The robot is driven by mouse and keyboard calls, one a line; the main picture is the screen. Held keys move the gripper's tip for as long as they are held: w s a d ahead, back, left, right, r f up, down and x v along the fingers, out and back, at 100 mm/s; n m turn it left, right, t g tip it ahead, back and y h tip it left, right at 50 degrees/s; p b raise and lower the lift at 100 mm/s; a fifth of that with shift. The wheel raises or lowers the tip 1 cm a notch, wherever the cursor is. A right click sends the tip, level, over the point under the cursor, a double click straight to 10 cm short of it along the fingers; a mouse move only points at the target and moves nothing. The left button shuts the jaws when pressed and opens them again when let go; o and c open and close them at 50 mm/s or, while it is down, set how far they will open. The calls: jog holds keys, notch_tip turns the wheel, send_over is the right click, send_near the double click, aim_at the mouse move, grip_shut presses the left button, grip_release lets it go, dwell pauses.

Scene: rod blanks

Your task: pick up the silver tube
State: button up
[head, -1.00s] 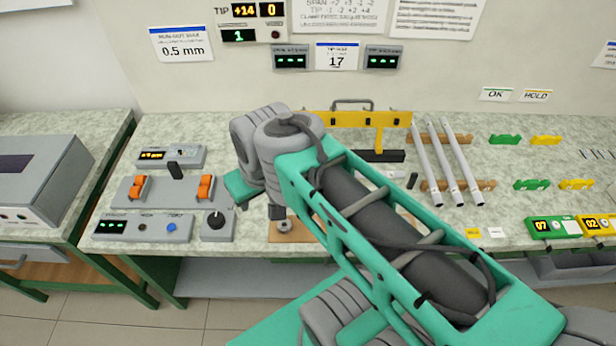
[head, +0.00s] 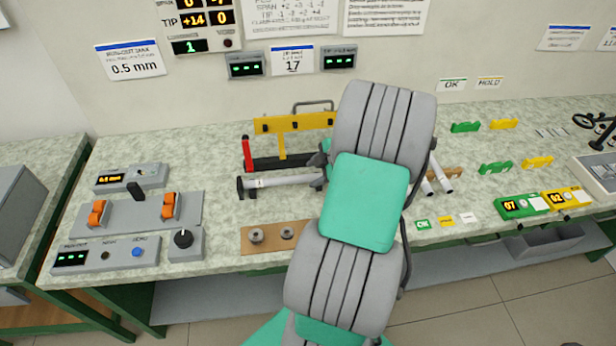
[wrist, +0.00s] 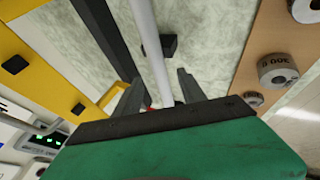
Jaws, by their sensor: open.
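A silver tube (head: 283,181) lies level on a dark support in front of the yellow stand; its right end is hidden behind my arm in the head view. In the wrist view the tube (wrist: 149,40) runs away between the two dark fingers of my gripper (wrist: 159,78). The fingers are open, with a gap visible on the right side of the tube. Only a dark bit of my gripper (head: 319,162) shows in the head view. Two more silver tubes (head: 443,178) show on a wooden rack, mostly hidden by my arm.
The yellow stand (head: 283,124) with a dark base and red post rises just behind the tube. A wooden board (head: 272,246) with metal rings lies in front. Switch boxes (head: 150,212) stand at left. Green and yellow holders (head: 495,169) sit at right.

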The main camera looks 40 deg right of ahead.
aim_at(307, 177)
jog(key=x, duration=0.3)
jog(key=shift+w+a+f+p, duration=0.15)
jog(key=shift+w+f+p, duration=0.05)
jog(key=shift+f+p, duration=0.1)
jog(key=shift+r, duration=0.1)
grip_shut()
